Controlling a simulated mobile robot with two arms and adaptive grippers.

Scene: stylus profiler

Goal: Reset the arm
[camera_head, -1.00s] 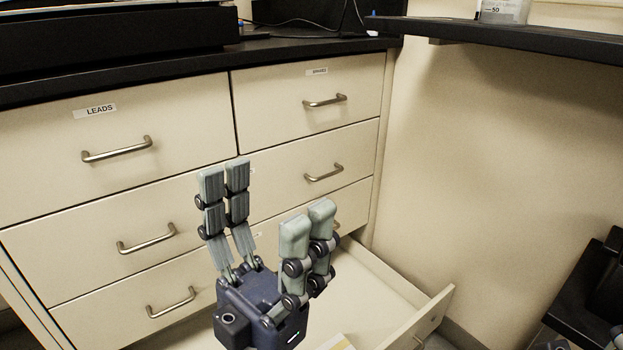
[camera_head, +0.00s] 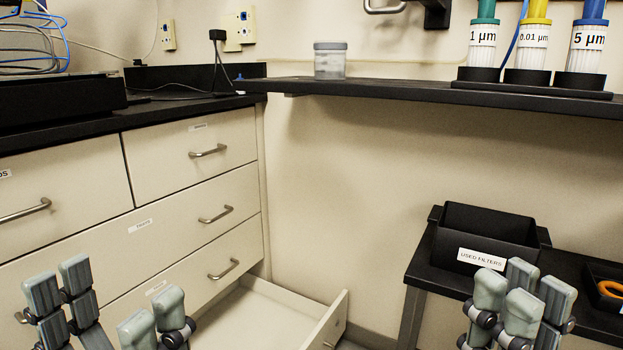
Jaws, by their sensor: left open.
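My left gripper (camera_head: 108,315) is at the lower left in the head view, in front of the cream drawer cabinet. Its grey fingers are spread apart with nothing between them. My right gripper (camera_head: 515,305) is at the lower right, in front of the side table. Its several finger pads show close together, and its palm is cut off by the bottom edge. I see nothing held in it, but how far its fingers are apart is unclear.
The bottom drawer (camera_head: 262,318) stands pulled out. A black bin (camera_head: 485,222) labelled "USED FILTERS" sits on a dark side table (camera_head: 432,272). A dark shelf (camera_head: 390,90) holds a jar (camera_head: 330,62) and several colour-capped containers. The cabinet (camera_head: 185,160) has its other visible drawers shut.

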